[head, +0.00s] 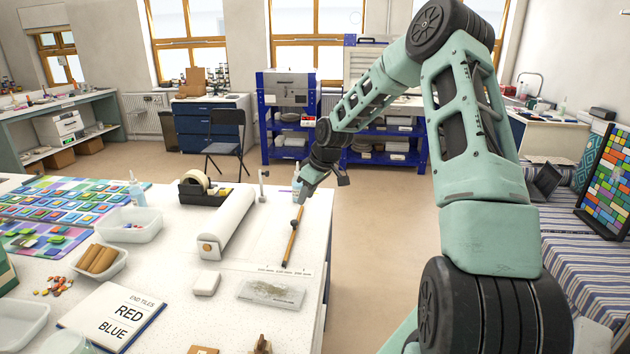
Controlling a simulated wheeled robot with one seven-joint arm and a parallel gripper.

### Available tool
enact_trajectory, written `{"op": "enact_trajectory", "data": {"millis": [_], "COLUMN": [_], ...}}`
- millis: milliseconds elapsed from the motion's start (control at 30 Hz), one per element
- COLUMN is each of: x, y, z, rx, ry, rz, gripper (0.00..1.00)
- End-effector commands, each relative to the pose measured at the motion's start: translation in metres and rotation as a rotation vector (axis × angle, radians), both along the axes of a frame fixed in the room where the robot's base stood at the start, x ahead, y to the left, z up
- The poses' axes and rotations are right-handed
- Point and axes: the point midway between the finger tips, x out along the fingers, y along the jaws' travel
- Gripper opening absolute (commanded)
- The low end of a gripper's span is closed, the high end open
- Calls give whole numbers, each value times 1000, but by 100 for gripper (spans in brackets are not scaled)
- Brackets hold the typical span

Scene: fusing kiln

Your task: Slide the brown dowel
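A thin brown dowel (290,243) lies on the white table (223,278) near its right edge. It runs from the lower left up toward my gripper, with a black piece near its upper part. My gripper (301,197) points down close to the dowel's far end. It is small in the head view, and its fingers are too small to separate. I cannot tell whether it touches the dowel or is above it.
A paper roll (229,222) lies left of the dowel. A thin post (262,187) stands behind. Small printed labels (282,270) mark the tabletop. Open floor lies right of the table.

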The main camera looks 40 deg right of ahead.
Motion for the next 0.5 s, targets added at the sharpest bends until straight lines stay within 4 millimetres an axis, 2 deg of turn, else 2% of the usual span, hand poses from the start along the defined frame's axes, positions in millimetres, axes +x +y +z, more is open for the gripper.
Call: {"op": "enact_trajectory", "data": {"millis": [100, 233, 500], "x": [-10, -19, -26], "y": [-4, -6, -7], "z": [24, 45, 64], "rx": [-3, -3, -1], "ry": [-2, -2, 1], "rz": [-2, -2, 1], "gripper": [32, 32, 32]}}
